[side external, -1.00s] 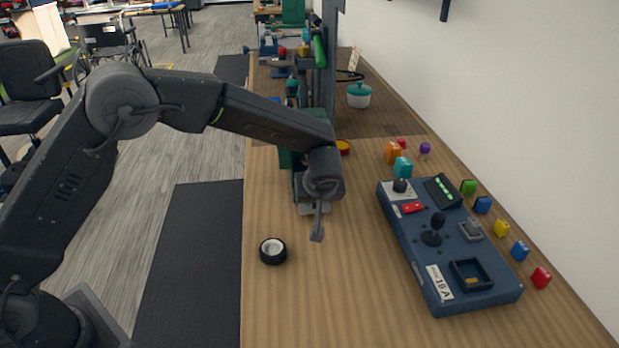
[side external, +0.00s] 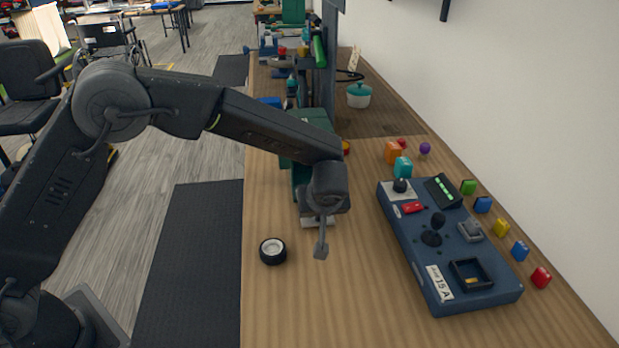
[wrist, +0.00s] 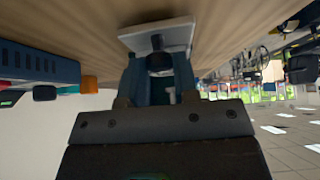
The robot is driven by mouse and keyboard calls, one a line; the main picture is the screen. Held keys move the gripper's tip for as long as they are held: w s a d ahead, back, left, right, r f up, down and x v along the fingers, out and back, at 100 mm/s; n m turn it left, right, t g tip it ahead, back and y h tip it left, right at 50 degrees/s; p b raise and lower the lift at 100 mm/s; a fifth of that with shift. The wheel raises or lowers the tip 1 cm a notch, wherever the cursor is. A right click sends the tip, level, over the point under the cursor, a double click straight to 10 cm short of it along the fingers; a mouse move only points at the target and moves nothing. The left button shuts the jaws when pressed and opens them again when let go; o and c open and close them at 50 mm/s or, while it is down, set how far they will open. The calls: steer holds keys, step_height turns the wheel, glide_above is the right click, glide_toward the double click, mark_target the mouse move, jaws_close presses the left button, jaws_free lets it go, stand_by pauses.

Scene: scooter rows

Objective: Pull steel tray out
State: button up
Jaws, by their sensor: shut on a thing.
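The steel tray shows in the wrist view as a pale grey metal plate (wrist: 157,36) just beyond my fingertips. In the side view only a small light edge of the steel tray (side external: 318,222) shows below my gripper (side external: 322,210). My gripper, also in the wrist view (wrist: 160,68), is shut on the steel tray. A dark green unit (side external: 303,172) stands behind my gripper, mostly hidden by my arm. Whether the tray is still partly inside it cannot be seen.
A black-tyred wheel (side external: 273,251) lies on the wooden bench left of my gripper. A blue control panel (side external: 460,285) with a joystick stands to the right, with several coloured blocks along the wall side. The bench in front is clear.

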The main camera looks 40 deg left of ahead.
steer(key=shift+s+d, duration=0.7)
steer(key=shift+w+a, duration=0.15)
stand_by(0.3)
stand_by(0.4)
steer(key=o, duration=1.4)
steer(key=shift+c, duration=0.2)
step_height(320, 180, up, 6)
